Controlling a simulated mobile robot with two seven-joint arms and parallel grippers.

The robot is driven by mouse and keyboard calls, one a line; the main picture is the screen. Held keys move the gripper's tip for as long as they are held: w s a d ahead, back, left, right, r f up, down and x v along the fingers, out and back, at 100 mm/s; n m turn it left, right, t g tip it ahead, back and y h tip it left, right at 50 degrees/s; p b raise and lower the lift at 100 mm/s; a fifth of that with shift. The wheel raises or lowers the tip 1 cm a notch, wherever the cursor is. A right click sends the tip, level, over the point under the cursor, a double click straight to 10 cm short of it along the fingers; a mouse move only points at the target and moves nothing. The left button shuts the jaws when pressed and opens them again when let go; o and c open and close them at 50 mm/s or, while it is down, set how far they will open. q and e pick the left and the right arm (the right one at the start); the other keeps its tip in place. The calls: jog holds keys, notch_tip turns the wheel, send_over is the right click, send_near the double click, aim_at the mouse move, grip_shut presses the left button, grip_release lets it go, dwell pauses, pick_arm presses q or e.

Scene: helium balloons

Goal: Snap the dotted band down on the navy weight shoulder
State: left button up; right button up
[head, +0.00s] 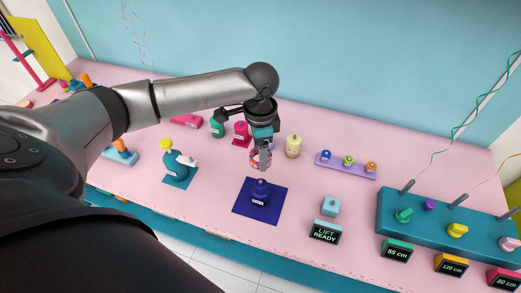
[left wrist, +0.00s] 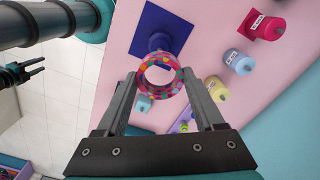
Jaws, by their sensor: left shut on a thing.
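My left gripper (head: 262,160) is shut on the dotted band (head: 255,158), a ring with pink, red and multicoloured spots. In the left wrist view the band (left wrist: 144,80) sits between the two fingertips, with its opening facing the camera. The navy weight (head: 261,194) stands upright on a navy mat (head: 240,206), with a narrow neck above a wider shoulder and a label on its front. The band hangs above the weight, apart from it in the head view. In the left wrist view the band partly covers the weight (left wrist: 157,41). A dark gripper, seemingly my right one (left wrist: 22,72), shows small at the left edge.
A pale yellow weight (head: 293,146) and a crimson weight (head: 241,132) stand behind. A teal weight (head: 175,165) is to the left. A light blue block (head: 330,206), a "LIFT READY" sign (head: 325,232) and a lilac rack (head: 346,165) are to the right. Pink table lies bare between.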

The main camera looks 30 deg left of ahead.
pick_arm(q)
jog(key=shift+f+b, duration=0.75)
jog(key=shift+f, duration=1.6)
jog(key=shift+f+b, duration=0.3)
jog(key=shift+f, duration=1.25)
jog(key=shift+p, duration=0.45)
jog(key=o, duration=1.3)
